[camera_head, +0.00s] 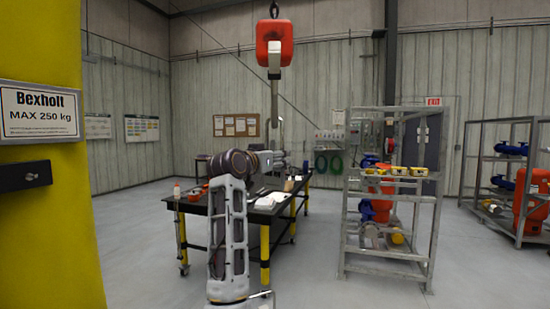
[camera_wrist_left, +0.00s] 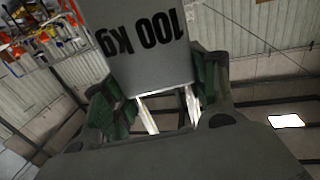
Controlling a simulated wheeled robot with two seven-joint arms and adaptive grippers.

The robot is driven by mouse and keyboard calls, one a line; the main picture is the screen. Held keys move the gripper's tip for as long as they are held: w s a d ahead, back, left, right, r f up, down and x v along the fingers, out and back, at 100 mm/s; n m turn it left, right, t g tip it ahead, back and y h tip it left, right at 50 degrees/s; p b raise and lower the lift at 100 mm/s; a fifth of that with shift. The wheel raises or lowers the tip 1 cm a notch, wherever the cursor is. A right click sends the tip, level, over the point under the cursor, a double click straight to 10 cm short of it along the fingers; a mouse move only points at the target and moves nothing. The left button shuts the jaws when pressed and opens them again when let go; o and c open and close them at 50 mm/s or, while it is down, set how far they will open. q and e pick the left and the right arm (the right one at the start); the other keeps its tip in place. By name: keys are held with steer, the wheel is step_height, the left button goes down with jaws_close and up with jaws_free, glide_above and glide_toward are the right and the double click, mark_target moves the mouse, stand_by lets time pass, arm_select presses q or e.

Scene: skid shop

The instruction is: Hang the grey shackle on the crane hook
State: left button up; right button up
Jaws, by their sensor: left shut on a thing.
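The crane hook (camera_head: 275,100) hangs below its orange block (camera_head: 274,45) at the upper middle of the head view. My left gripper (camera_head: 281,158) is below the hook, small and partly hidden by my own arm. In the left wrist view, my left gripper (camera_wrist_left: 165,100) is shut on a flat grey piece marked "100 kg", which appears to be the grey shackle (camera_wrist_left: 145,45). The lettering is upside down there. In the head view a thin upright piece shows just above the gripper. I cannot tell whether it touches the hook. My right gripper is in neither view.
A dark table (camera_head: 265,207) with yellow legs and small items stands behind my arm. A metal rack (camera_head: 390,198) with yellow items is to its right, another rack (camera_head: 490,170) farther right. A yellow column (camera_head: 50,220) fills the left edge. Floor between is open.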

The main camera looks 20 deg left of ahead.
arm_select(q)
steer(key=shift+f, duration=0.1)
stand_by(0.7)
steer(key=o, duration=0.9)
steer(key=shift+f, duration=0.1)
steer(key=shift+v, duration=6)
